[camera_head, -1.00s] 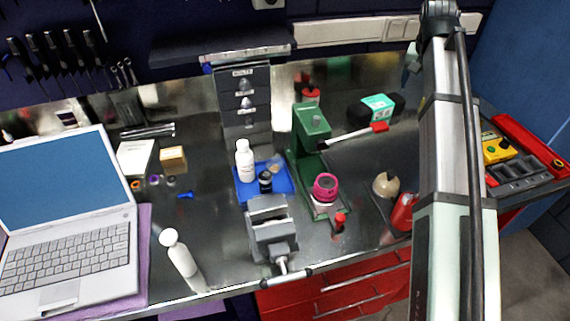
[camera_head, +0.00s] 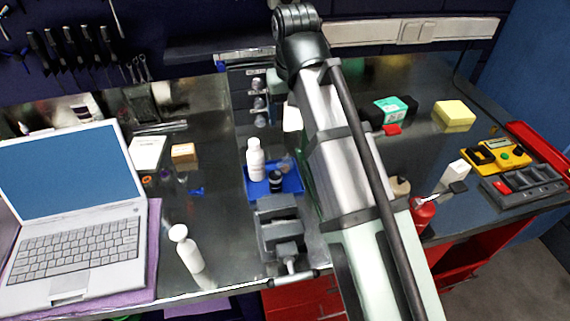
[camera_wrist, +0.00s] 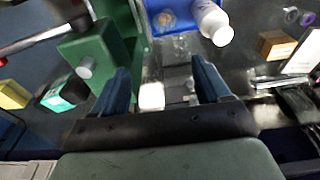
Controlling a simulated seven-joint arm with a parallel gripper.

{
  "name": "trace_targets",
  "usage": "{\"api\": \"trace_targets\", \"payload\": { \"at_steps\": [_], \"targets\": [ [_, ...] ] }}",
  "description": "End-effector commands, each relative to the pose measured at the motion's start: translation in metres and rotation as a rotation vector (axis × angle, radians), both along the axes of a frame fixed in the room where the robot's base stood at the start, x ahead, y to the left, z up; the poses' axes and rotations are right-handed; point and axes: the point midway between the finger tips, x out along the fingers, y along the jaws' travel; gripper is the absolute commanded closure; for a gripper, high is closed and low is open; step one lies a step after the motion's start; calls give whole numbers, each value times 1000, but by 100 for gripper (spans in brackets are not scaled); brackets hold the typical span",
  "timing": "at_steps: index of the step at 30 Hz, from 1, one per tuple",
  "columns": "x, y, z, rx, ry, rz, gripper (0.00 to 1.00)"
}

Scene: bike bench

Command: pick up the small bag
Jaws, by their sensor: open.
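The small bag seems to be the clear pouch with brownish contents (camera_head: 286,166) on the blue tray (camera_head: 262,187) in the head view, right of a white bottle (camera_head: 255,158) and partly close to my arm. In the wrist view the bag (camera_wrist: 166,20) lies on the tray (camera_wrist: 183,27) near the top edge, beside the bottle (camera_wrist: 212,20). My gripper (camera_wrist: 163,82) is open, its two dark fingers apart, with the bag beyond their tips. A small white object (camera_wrist: 151,95) shows between the fingers; I cannot tell what it is. My arm hides the gripper's fingers in the head view.
A dark jar (camera_head: 276,182) shares the tray. A laptop (camera_head: 80,215) is at left.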

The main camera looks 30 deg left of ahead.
Motion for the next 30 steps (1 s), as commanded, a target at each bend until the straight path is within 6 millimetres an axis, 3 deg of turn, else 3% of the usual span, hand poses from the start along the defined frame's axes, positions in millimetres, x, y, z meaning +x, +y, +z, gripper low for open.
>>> {"api": "trace_targets", "payload": {
  "at_steps": [6, 21, 30],
  "targets": [
    [-16, 3, -10, 7, 9, 24, 24],
    [-8, 10, -76, 7, 8, 22, 24],
    [-6, 12, -89, 8, 8, 22, 24]
  ]
}}
